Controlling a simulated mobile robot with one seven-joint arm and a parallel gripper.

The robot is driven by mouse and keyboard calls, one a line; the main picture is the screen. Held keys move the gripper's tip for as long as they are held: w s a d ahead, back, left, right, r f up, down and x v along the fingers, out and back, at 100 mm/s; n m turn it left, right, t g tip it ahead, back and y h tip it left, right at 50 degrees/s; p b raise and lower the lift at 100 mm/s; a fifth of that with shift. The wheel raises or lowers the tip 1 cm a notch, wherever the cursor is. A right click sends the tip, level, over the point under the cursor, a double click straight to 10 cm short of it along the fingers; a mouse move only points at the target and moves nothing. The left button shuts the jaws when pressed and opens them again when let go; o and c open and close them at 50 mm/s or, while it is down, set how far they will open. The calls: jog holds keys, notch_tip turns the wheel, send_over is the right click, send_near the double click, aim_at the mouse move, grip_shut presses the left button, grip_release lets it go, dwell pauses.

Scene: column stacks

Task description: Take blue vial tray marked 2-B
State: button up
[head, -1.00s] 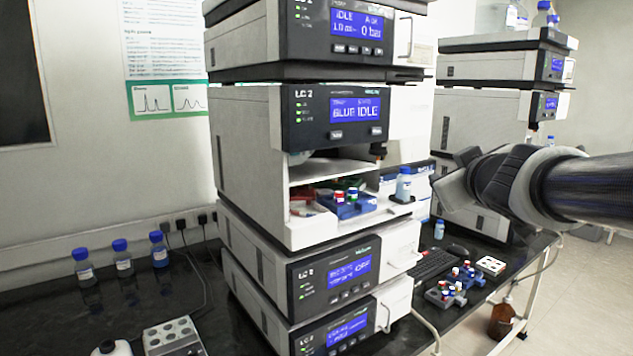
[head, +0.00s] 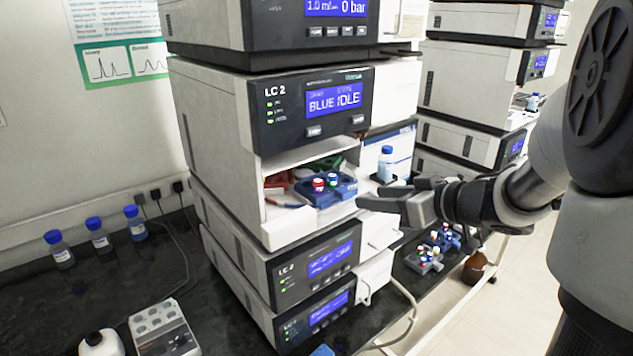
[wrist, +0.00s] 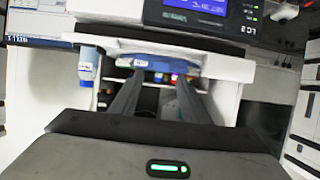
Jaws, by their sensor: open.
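A blue vial tray (head: 346,187) with red- and white-capped vials sits in the open bay of the LC 2 module in the head view. Its marking is too small to read. It also shows in the wrist view (wrist: 160,64), straight ahead between my fingers. My gripper (head: 372,202) is open and empty, just outside the bay opening at its right front, apart from the tray. In the wrist view, my gripper (wrist: 155,88) points into the bay and its fingers overlap the tray's lower edge.
A blue-capped bottle (head: 386,165) stands at the bay's right side, close to my gripper; it also shows in the wrist view (wrist: 88,68). Bay walls and the module above bound the opening.

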aim_at(348, 195)
jog(key=x, duration=0.8)
jog(key=shift+w+a+b, duration=0.1)
jog(key=shift+a+b, duration=0.1)
jog(key=shift+b, duration=0.2)
jog(key=c, duration=1)
jog(key=shift+r, duration=0.1)
